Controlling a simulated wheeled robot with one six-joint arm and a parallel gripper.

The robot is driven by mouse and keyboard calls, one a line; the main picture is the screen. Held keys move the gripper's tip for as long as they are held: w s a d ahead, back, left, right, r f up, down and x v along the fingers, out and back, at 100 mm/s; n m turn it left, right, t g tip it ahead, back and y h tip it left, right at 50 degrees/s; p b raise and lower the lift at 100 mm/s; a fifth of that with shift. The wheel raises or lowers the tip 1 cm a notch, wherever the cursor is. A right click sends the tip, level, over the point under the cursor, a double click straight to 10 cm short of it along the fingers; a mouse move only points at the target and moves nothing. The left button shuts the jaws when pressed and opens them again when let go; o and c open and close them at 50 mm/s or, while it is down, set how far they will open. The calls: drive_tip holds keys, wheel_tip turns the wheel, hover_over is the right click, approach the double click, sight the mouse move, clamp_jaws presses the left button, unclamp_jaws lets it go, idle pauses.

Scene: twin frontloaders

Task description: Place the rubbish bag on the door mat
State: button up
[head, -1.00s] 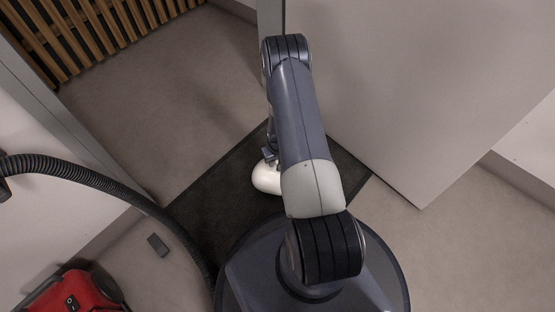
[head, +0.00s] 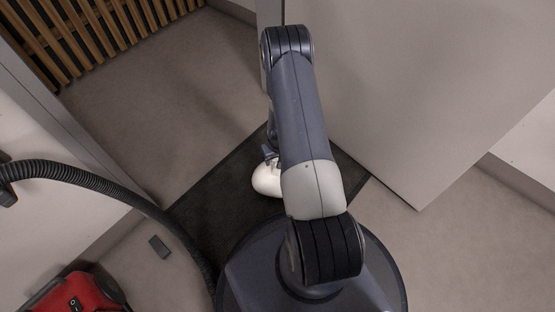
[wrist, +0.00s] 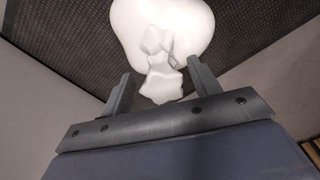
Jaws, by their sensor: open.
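The white rubbish bag (head: 266,181) rests on the dark door mat (head: 225,190) in the head view, partly hidden behind my arm. In the wrist view the bag (wrist: 168,28) lies on the mat's ribbed surface (wrist: 65,38), with its knotted top (wrist: 160,75) toward me. My gripper (wrist: 159,75) is open, one finger on each side of the knot, with gaps between the fingers and the knot. In the head view my gripper (head: 270,154) is mostly hidden by my arm, at the bag's far edge.
A red vacuum cleaner (head: 78,296) stands at lower left, its black hose (head: 100,182) curving across the mat's left edge. A small dark block (head: 159,247) lies on the floor. A pale door panel (head: 420,90) stands right of the mat. Floor beyond the mat is clear.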

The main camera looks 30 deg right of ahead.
drive_tip(key=r, duration=0.2)
drive_tip(key=r+p, duration=0.1)
drive_tip(key=r, duration=0.2)
drive_tip(key=s+r+p, duration=0.1)
drive_tip(key=r, duration=0.1)
drive_tip(key=shift+a+r, duration=0.1)
drive_tip(key=shift+r, duration=0.2)
drive_tip(key=shift+c, duration=0.2)
